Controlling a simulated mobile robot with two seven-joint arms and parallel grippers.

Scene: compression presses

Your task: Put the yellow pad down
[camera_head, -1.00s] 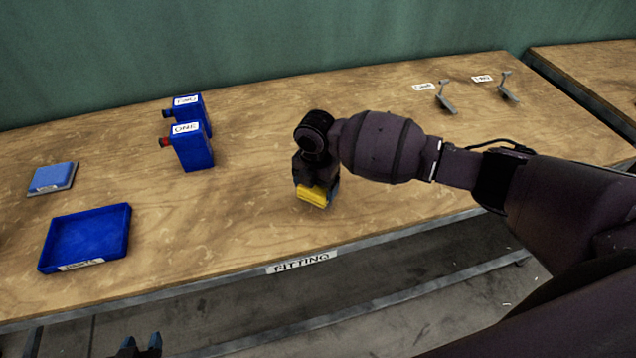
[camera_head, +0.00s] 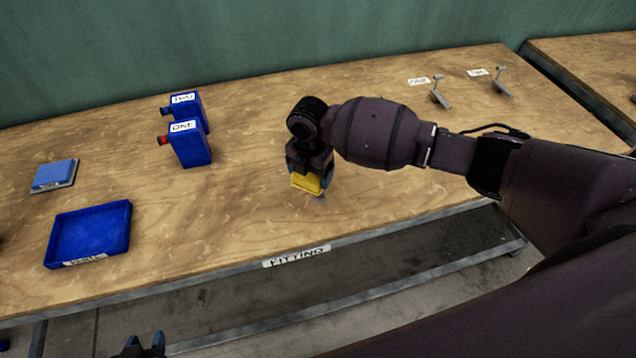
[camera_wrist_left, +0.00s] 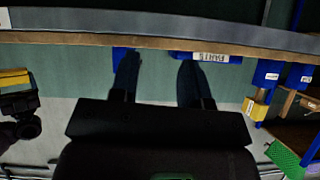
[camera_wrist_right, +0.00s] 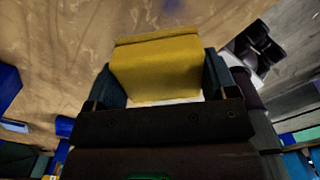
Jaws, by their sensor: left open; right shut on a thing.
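The yellow pad (camera_head: 306,183) is held between the fingers of my right gripper (camera_head: 309,178), low over the wooden table near its front edge. In the right wrist view the yellow pad (camera_wrist_right: 157,68) sits squarely between both fingers, with wood grain behind it. I cannot tell whether the pad touches the table. My left gripper (camera_head: 145,345) shows at the bottom edge of the head view, below the table's front edge. In the left wrist view its two fingers (camera_wrist_left: 160,80) are apart with nothing between them.
A blue tray (camera_head: 98,262) and a light blue pad on a grey plate (camera_head: 54,176) lie at left. Two blue press boxes, labelled ONE (camera_head: 190,148) and TWO (camera_head: 203,110), stand behind. Small grey levers (camera_head: 440,95) stand at back right. The table around the yellow pad is clear.

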